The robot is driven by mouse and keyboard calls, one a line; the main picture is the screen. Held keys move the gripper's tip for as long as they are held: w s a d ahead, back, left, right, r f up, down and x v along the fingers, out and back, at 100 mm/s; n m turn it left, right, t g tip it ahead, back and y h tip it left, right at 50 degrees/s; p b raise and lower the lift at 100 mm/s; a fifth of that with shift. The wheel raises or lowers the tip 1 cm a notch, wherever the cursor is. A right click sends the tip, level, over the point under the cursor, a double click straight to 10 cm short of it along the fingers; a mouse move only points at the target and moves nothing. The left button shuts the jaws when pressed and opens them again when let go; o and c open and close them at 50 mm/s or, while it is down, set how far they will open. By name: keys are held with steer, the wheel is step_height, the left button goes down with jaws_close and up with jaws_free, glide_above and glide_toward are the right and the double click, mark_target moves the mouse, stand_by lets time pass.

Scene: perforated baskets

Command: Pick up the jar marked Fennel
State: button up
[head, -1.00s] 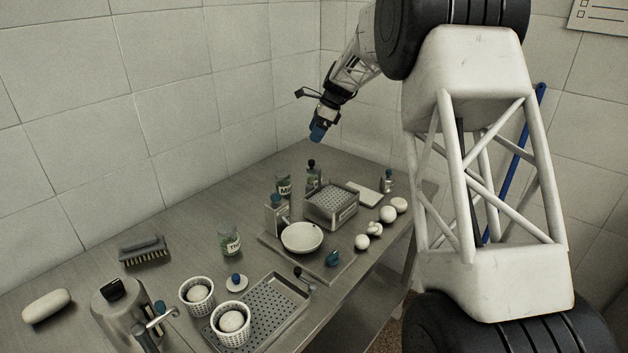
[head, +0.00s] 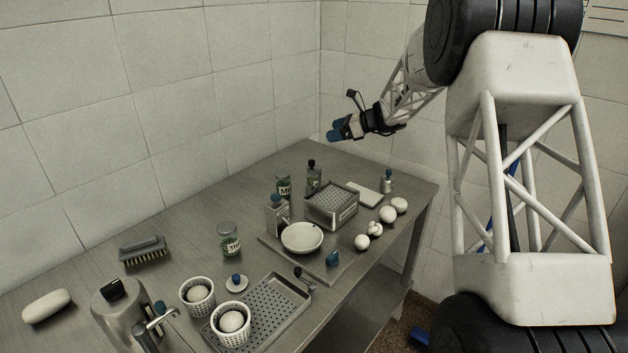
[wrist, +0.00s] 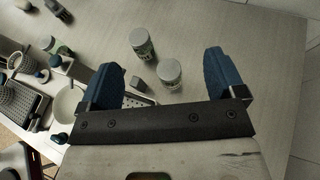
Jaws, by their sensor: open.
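No label in view can be read as Fennel. In the head view, one jar (head: 283,187) toward the back of the table has a label starting "Mi", and another (head: 230,241) at the left middle has one starting "Th". A container with a dark top (head: 313,176) stands right of the "Mi" jar; its label is too small to read. In the wrist view, two grey-lidded jars (wrist: 142,42) (wrist: 170,72) stand close together beyond my fingers, labels unreadable. My gripper (head: 336,133) is open and empty, its blue fingertips above the table's back end.
A perforated metal basket (head: 331,213), a white bowl (head: 301,250) and a metal box (head: 277,219) stand just in front of the back jars. White eggs (head: 388,214) lie at the right edge. Tiled walls (head: 267,75) rise behind. The table's left middle is fairly clear.

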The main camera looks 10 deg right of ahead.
glide_toward(317, 168)
steer(key=x, duration=0.3)
steer(key=shift+w, duration=0.1)
steer(key=shift+x, duration=1.25)
steer(key=shift+x, duration=2.65)
steer(key=c, duration=1.2)
